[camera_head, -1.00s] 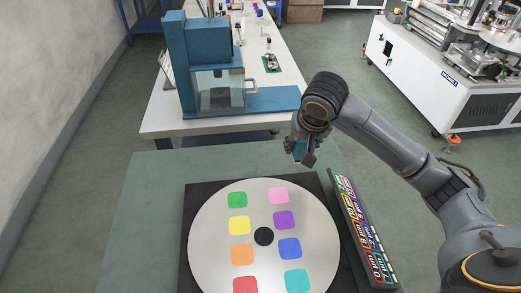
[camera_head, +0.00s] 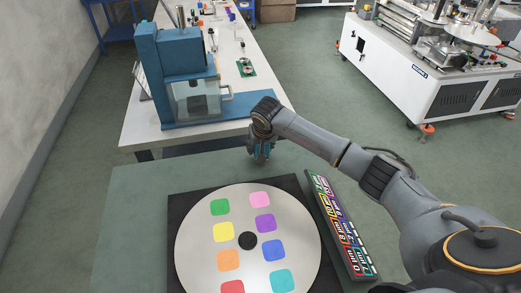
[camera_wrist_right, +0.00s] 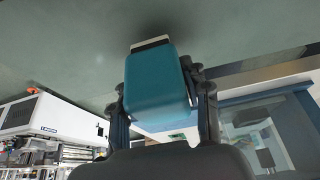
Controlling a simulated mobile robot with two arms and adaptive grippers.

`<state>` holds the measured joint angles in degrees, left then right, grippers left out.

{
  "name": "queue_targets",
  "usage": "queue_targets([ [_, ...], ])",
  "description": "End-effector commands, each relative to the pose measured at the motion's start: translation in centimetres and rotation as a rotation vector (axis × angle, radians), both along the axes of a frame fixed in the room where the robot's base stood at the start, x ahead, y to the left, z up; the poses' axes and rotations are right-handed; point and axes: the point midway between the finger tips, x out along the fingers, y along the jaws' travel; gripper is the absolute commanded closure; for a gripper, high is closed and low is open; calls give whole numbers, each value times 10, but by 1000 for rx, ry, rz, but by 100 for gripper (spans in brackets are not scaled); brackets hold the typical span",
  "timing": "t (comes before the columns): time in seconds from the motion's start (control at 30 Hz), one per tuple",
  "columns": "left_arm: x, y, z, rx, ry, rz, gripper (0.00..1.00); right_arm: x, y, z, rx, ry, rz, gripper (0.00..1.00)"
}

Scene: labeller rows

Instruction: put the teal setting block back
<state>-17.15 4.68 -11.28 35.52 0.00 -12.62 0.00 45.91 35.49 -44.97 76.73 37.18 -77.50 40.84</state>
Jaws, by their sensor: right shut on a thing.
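The teal setting block (camera_wrist_right: 157,85) is held between the fingers of my right gripper (camera_wrist_right: 160,108) and fills the middle of the right wrist view. A pale strip shows at its far end. In the head view my right gripper (camera_head: 262,153) points down above the far edge of the green table, beyond the round white disc (camera_head: 248,265). There the block is mostly hidden by the fingers. I cannot tell its exact height over the table. My left gripper is not in view.
The disc carries several coloured patches, one teal (camera_head: 283,281), and lies on a black square base (camera_head: 180,205). A long rack with coloured rows (camera_head: 340,225) lies right of it. A blue press (camera_head: 190,75) stands on the white table behind. The green table's left side is clear.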

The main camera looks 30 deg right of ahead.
Motion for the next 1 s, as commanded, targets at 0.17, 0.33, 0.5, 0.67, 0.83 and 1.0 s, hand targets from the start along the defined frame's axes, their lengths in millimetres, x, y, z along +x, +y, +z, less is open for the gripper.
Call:
queue_targets([
  [0.17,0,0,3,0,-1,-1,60,0,0,-15,0,-2,0,78],
  [0.33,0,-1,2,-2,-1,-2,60,0,0,-15,0,-2,0,78],
  [0.5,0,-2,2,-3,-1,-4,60,-1,0,-19,0,-1,-1,78],
  [0.67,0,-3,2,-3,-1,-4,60,-1,0,-19,-1,0,0,31],
  [0.83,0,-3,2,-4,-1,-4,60,-1,0,-19,0,0,0,31],
  [1.0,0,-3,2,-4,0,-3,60,-1,0,-15,-1,-2,0,31],
])
